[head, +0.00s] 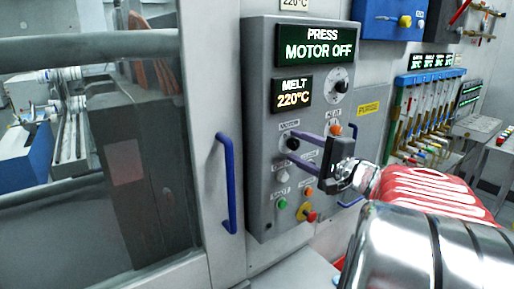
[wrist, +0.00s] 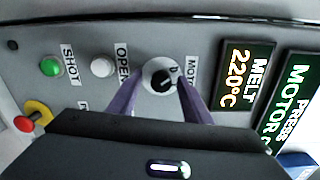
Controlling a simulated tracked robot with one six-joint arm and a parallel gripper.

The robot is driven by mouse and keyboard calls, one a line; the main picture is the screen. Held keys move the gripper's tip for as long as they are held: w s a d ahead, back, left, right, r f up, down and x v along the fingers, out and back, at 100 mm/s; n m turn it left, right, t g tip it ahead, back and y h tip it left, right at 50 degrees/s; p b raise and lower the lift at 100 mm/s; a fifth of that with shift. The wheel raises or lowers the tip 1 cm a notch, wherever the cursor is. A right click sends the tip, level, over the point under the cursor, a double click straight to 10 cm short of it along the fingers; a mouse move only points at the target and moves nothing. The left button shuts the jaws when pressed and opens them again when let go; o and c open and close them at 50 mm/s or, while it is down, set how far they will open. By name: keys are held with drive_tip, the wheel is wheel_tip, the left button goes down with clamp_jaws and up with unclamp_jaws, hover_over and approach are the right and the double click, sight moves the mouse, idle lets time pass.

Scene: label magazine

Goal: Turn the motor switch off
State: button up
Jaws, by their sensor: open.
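The motor switch is a black rotary knob (wrist: 160,76) on a pale round plate, beside a label partly hidden that starts "MOT". In the head view the knob (head: 292,144) sits on the grey control panel (head: 262,190) under the "MOTOR" label. My gripper (wrist: 157,90) is open, its purple fingers on either side of the knob. I cannot tell whether they touch it. In the head view my gripper (head: 291,139) reaches the panel from the right. The upper display (head: 315,45) reads "PRESS MOTOR OFF".
A melt display (head: 293,92) reads 220°C. Close below the knob are a white button (wrist: 103,66), a green button (wrist: 51,66) and a red emergency stop (wrist: 25,124) on yellow. An orange button (head: 335,129) is near my gripper. A blue door handle (head: 227,183) stands left of the panel.

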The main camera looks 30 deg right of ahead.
drive_tip(key=s, duration=1.3)
drive_tip(key=shift+s+d+r, duration=0.15)
drive_tip(key=shift+s+d, duration=0.15)
drive_tip(key=shift+s, duration=0.1)
idle(0.4)
